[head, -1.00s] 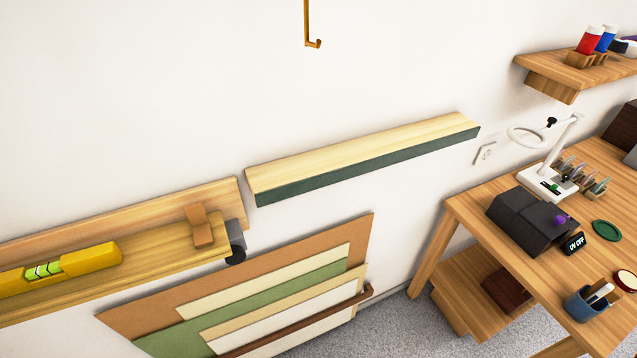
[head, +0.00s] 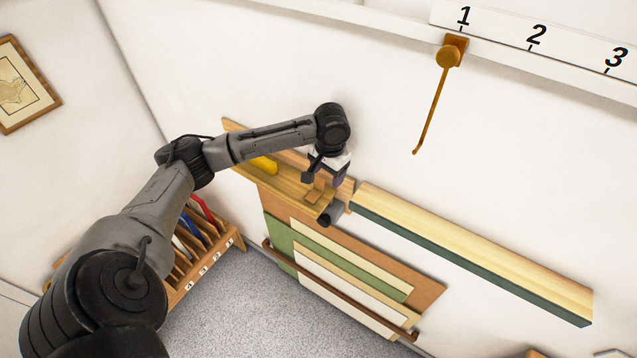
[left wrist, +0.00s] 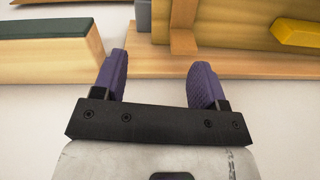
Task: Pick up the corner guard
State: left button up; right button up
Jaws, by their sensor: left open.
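The corner guard, a small brown angled piece (head: 315,191), rests on the wooden wall shelf (head: 285,181) near its right end. My left gripper (head: 336,181) is open and empty, just above that end of the shelf and close to the corner guard. In the left wrist view, the purple fingertips of the left gripper (left wrist: 158,66) are spread, with bare shelf edge behind them. The corner guard (left wrist: 183,30) shows beyond the fingers, apart from them. The gripper partly covers the shelf in the head view. My right gripper is not in view.
A yellow level (head: 263,164) lies on the same shelf. A dark grey fitting (head: 330,214) is at the shelf's end. A long ledge with a green front (head: 470,255) runs to the right. A brass hook (head: 432,105) hangs above.

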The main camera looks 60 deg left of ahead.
pick_arm(q)
jog(key=shift+n, duration=0.6)
jog(key=a+r, duration=0.3)
jog(key=shift+w+a+r, duration=0.15)
jog(key=shift+a+r, duration=0.05)
jog(key=shift+r, duration=0.05)
jog(key=shift+a, duration=0.2)
send_over(318, 189)
jog(key=f, duration=0.7)
jog(key=shift+w+a+f, duration=0.1)
jog(key=shift+w+f, duration=0.3)
jog(key=shift+s+f+p, duration=0.15)
jog(key=shift+f+p, duration=0.15)
jog(key=shift+f, duration=1.05)
jog(key=shift+s+f+p, duration=0.15)
jog(key=shift+f+p, duration=0.1)
jog(key=shift+f, duration=1.05)
jog(key=shift+c, duration=0.2)
jog(key=c, duration=1)
jog(key=shift+o, duration=0.2)
jog(key=shift+r, duration=0.15)
